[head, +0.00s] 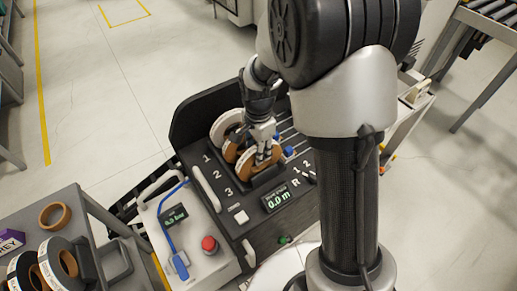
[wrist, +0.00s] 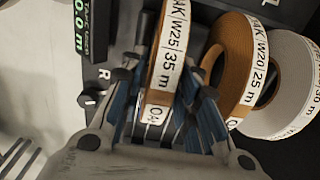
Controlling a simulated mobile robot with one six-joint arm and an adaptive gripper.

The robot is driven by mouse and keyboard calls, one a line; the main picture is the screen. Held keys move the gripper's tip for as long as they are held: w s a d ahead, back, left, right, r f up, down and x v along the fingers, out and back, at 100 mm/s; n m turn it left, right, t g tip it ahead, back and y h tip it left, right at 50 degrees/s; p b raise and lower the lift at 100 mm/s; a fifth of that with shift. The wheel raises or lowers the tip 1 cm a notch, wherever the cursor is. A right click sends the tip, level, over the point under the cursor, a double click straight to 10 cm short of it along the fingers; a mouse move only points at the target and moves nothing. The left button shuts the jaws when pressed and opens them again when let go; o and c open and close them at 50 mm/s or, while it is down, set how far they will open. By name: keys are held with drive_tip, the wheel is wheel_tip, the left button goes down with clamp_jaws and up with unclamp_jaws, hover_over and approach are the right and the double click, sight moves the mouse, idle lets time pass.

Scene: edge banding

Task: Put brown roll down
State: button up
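A brown roll (head: 262,158) with a white label reading W25 and 35 m stands upright on the black machine, at the slot nearest number 3. It also shows in the wrist view (wrist: 166,62). My gripper (head: 264,145) reaches down over it from above. In the wrist view my gripper's (wrist: 168,88) blue-padded fingers lie close on both sides of the roll, and it appears pinched between them. The roll's lower part is hidden, so I cannot tell whether it bears on the slot floor.
A second brown roll (wrist: 236,62), labelled W20 and 25 m, and a white roll (wrist: 285,95) stand close beside it. The machine (head: 262,222) has numbered slots and a display reading 0.0 m. A grey cart (head: 75,205) at left holds more rolls.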

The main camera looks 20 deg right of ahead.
drive_tip(key=shift+o, duration=0.9)
wheel_tip(320, 180, up, 12)
drive_tip(key=p, duration=0.4)
drive_tip(key=shift+f, duration=0.25)
drive_tip(key=s+r+n+t, duration=0.2)
drive_tip(key=s+r+n, duration=0.3)
drive_tip(key=s+r, duration=0.4)
drive_tip(key=s+r+n+t, duration=0.2)
drive_tip(key=s+r+n, duration=0.2)
drive_tip(key=s+n, duration=0.5)
drive_tip(key=s, duration=0.3)
drive_tip(key=shift+s+r+t, duration=0.25)
drive_tip(key=shift+r+t, duration=0.05)
